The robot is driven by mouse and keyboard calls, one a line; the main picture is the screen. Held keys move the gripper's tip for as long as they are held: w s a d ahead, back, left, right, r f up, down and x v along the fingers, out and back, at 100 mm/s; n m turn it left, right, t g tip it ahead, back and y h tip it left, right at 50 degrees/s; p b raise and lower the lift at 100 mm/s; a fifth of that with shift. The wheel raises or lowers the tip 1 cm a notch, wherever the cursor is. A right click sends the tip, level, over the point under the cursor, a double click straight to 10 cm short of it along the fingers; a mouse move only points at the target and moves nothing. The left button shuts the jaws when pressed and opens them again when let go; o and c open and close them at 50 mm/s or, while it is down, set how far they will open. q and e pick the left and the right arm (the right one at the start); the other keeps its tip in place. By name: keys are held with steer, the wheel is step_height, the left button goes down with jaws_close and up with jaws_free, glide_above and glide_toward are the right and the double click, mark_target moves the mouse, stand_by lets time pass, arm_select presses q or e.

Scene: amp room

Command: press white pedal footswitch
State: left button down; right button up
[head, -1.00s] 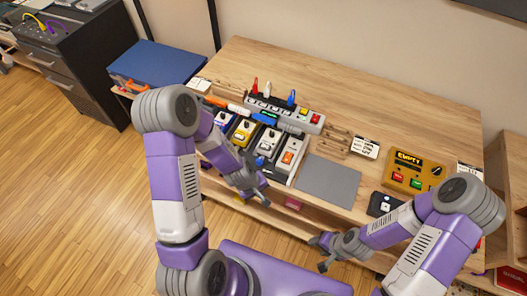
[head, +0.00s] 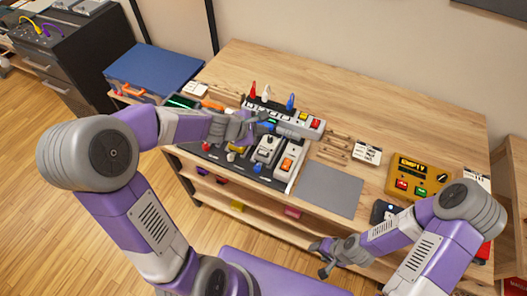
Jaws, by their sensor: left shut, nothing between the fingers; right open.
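The white pedal (head: 266,149) sits on the dark pedalboard (head: 226,163) near the table's front edge, with a dark knob on top. Its footswitch is too small to make out. My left gripper (head: 265,126) is shut and empty, just above and behind the white pedal, with its fingers pointing right. Whether it touches anything I cannot tell. My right gripper (head: 322,259) is open and empty, low in front of the table.
A white unit with an orange switch (head: 287,164) stands right of the white pedal. A power strip (head: 300,121) with coloured plugs lies behind. A grey mat (head: 330,189) is clear. A yellow box (head: 417,176) stands at the right, and a blue case (head: 155,72) at the left.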

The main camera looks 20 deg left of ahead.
mark_target(261, 155)
arm_select(q)
steer(key=shift+f, duration=0.1)
step_height(261, 155, down, 9)
steer(key=b, duration=0.8)
steer(key=shift+b, duration=0.3)
stand_by(1.6)
steer(key=shift+f+b, duration=0.25)
steer(key=shift+b, duration=0.2)
steer(key=shift+f+b, duration=0.5)
stand_by(0.5)
steer(key=shift+s, duration=0.1)
steer(key=shift+r+p, duration=0.85)
steer(key=shift+r, duration=0.05)
